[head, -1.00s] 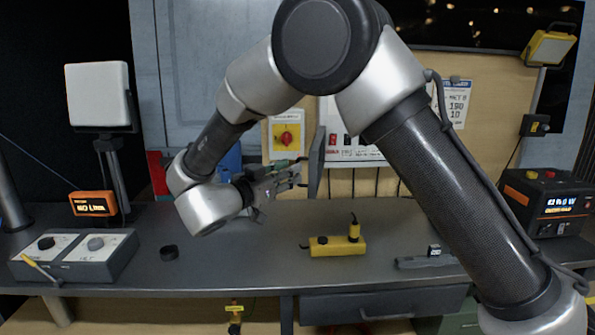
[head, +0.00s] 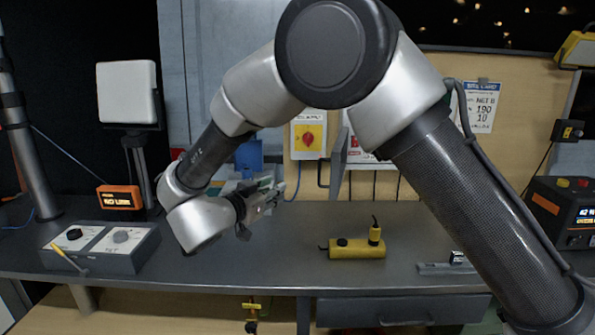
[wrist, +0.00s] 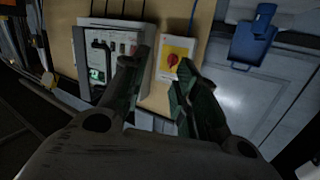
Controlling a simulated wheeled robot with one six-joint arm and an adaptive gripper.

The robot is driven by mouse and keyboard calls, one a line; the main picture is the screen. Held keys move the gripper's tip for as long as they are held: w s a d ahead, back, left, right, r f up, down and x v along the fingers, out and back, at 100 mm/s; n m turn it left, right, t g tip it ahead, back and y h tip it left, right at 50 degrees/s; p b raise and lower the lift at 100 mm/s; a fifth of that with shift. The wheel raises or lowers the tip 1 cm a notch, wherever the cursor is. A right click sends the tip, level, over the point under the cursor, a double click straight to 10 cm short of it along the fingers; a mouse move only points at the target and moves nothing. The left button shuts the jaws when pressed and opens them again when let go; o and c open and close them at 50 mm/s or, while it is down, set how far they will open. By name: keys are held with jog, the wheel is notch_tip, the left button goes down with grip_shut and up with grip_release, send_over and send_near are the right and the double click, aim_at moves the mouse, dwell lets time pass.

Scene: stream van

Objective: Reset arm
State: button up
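My arm spans the head view, and my gripper (head: 272,193) is held above the bench, left of the yellow device. In the wrist view my gripper (wrist: 158,82) has its two fingers spread apart with nothing between them. Beyond the fingertips are a yellow plate with a red knob (wrist: 174,60) and a grey open panel box (wrist: 112,55). The yellow plate with the red knob also shows in the head view (head: 308,139).
The grey bench (head: 230,270) carries a two-knob box (head: 103,250), an orange display (head: 119,197), a yellow device (head: 357,248) and a small grey tool (head: 445,268). A black power unit (head: 562,210) stands at right. A white lamp panel (head: 127,91) stands at left. The bench middle is clear.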

jog(key=s+a+f+n+g+y, duration=0.1)
jog(key=a+f+n+g+y, duration=0.4)
jog(key=a+n+y, duration=0.65)
jog(key=s+d+r+m+g+h, duration=0.1)
jog(key=s+d+r, duration=0.3)
jog(key=d, duration=1.4)
jog(key=s+d+r+m+g+h, duration=0.1)
jog(key=s+d+r, duration=0.3)
jog(key=s+d, duration=0.9)
jog(key=s+d+r+m+g+h, duration=0.2)
jog(key=s+d, duration=0.6)
jog(key=d, duration=1.6)
notch_tip(320, 180, up, 2)
jog(key=shift+s+d+r+g, duration=0.25)
jog(key=shift+d+g, duration=0.1)
jog(key=shift+g, duration=0.35)
